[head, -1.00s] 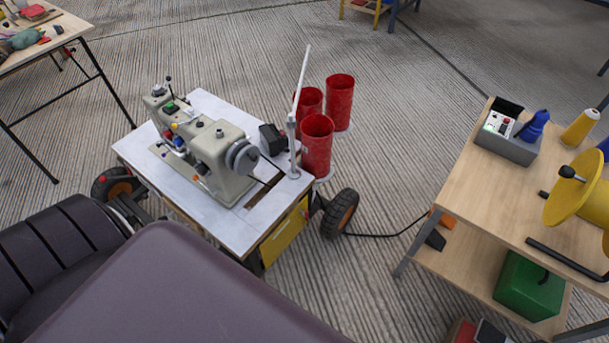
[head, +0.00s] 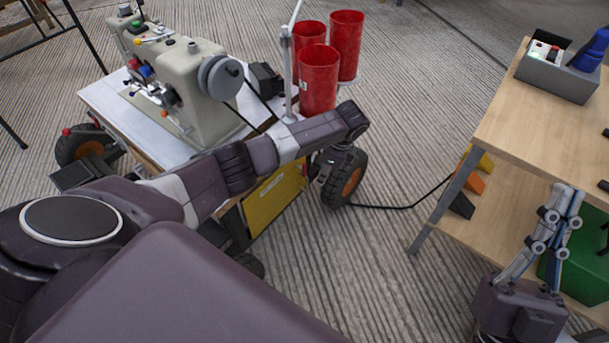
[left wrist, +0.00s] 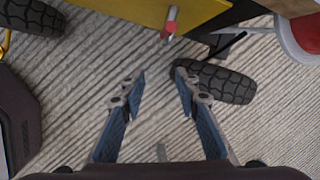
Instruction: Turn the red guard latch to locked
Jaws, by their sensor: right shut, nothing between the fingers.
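A red-tipped lever (left wrist: 170,28), which looks like the red guard latch, shows in the left wrist view at the lower edge of the yellow panel (left wrist: 135,12). Its exact setting cannot be told. The panel (head: 272,208) also shows in the head view, under the sewing machine's cart, partly behind my left arm. My left gripper (left wrist: 161,78) is open and empty, with the lever beyond its fingertips and apart from them. In the head view its fingers are hidden. My right gripper (head: 566,198) is shut and empty, in front of the wooden bench at lower right.
The sewing machine (head: 185,85) stands on the white cart top (head: 100,100). Red cylinders (head: 318,80) stand behind my left arm. A black wheel (head: 343,178) is close to the left gripper. A cable crosses the floor to the wooden bench (head: 500,125).

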